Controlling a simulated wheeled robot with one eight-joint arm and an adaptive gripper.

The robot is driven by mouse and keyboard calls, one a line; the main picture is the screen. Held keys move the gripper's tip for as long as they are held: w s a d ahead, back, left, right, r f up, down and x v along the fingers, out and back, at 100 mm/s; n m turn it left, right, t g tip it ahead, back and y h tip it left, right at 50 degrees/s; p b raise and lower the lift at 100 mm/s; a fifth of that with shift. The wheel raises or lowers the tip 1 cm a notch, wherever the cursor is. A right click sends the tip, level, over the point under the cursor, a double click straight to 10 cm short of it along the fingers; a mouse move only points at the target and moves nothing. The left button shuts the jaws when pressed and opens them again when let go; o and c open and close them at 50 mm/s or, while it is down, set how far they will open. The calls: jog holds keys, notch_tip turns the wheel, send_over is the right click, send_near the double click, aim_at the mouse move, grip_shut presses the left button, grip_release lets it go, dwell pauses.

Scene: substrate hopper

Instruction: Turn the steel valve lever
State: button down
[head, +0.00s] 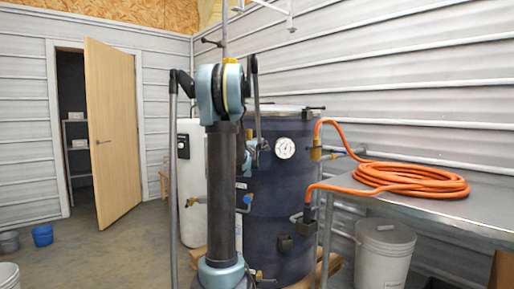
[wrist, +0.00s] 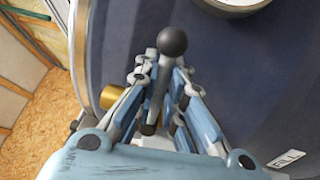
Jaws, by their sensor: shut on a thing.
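In the wrist view, the steel valve lever (wrist: 160,88) is a grey rod with a black ball knob (wrist: 172,42) on its end. It stands out from the dark blue tank (wrist: 250,80). My gripper (wrist: 162,75) has one finger on each side of the rod and is shut on it, with the knob just beyond the fingertips. The lever's base is hidden behind the fingers. In the head view, the tank (head: 300,185) stands behind my arm, and my gripper is mostly hidden beside the arm column, left of the round gauge (head: 285,147).
A brass fitting (wrist: 108,97) sits close left of the fingers, and a FILL label (wrist: 287,160) is at lower right. An orange hose (head: 400,178) lies coiled on a metal table (head: 470,205) at right.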

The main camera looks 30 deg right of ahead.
jog(key=shift+w+a, duration=0.2)
jog(key=shift+a, duration=0.1)
jog(key=c, duration=1.7)
grip_release()
jog(key=shift+f, duration=0.1)
jog(key=shift+s+d, duration=0.1)
jog(key=v, duration=1.2)
